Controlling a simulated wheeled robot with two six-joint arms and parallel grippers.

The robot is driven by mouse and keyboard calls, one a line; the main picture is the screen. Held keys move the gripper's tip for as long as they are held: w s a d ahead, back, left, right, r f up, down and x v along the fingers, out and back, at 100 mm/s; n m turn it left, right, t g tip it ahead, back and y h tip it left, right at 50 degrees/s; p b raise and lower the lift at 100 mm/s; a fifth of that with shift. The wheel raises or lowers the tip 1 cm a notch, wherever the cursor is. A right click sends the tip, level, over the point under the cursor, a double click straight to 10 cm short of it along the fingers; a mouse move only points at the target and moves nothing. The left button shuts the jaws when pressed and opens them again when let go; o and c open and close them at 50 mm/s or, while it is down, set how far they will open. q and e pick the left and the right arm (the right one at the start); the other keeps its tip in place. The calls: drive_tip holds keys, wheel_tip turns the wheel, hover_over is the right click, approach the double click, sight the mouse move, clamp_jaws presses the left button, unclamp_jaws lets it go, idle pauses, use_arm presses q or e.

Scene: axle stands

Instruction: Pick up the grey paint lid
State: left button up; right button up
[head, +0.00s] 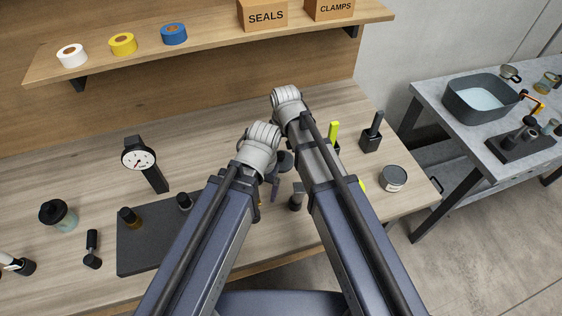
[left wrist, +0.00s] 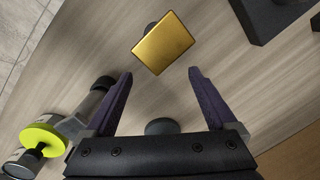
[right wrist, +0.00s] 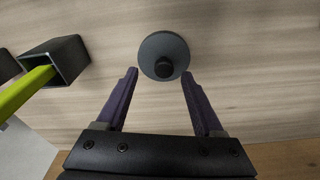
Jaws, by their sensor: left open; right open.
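The grey paint lid, a round dark grey disc with a small black knob, lies on the wooden bench. In the right wrist view the lid (right wrist: 150,42) sits at and just beyond the fingertips of my open right gripper (right wrist: 159,73), roughly centred between them. I cannot tell the height gap. My left gripper (left wrist: 160,73) is open with nothing between its fingers. A grey round shape near its palm in the left wrist view (left wrist: 162,126) looks like the same lid, partly hidden. In the head view my arms cover most of this area.
A gold plate (left wrist: 163,42) is ahead of the left gripper. A square black holder with a yellow-green bar (right wrist: 62,62) is left of the right gripper. A can (head: 393,180) stands near the bench's right end.

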sight(281, 154)
use_arm(q)
drive_tip(key=shift+f+b, duration=2.6)
use_arm(e)
drive_tip(key=shift+w+a+f, duration=0.15)
drive_tip(key=shift+f, duration=0.7)
drive_tip(key=shift+w+a+f, duration=0.1)
drive_tip(key=shift+w+f, duration=0.05)
drive_tip(key=shift+f, duration=0.7)
drive_tip(key=shift+w+a+f, duration=0.15)
drive_tip(key=shift+f, duration=0.7)
use_arm(q)
drive_tip(key=shift+r, duration=0.1)
use_arm(e)
drive_tip(key=shift+r, duration=0.1)
drive_tip(key=shift+c, duration=0.3)
clamp_jaws()
